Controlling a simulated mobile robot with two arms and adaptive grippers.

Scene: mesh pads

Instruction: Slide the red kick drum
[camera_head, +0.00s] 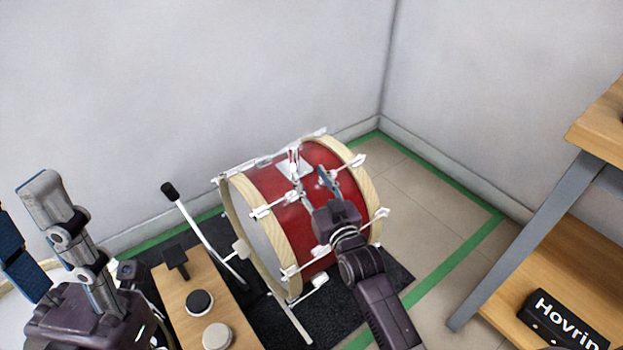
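The red kick drum (272,190) lies on its side, with pale wooden hoops and white metal lugs and rods. It stands at the middle of the view, partly over a dark mat (270,325). My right gripper (326,182) reaches from below to the drum's right-hand part, in front of its red shell. Its fingertips overlap the shell near a white bracket; I cannot tell whether they touch it or how far apart they are. My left gripper (24,205) is large and near at the left edge, its two fingers apart with nothing between them, well away from the drum.
Green tape (455,265) marks the tiled floor, bare at right. A wooden shelf unit (570,260) with a black box (562,322) stands at right.

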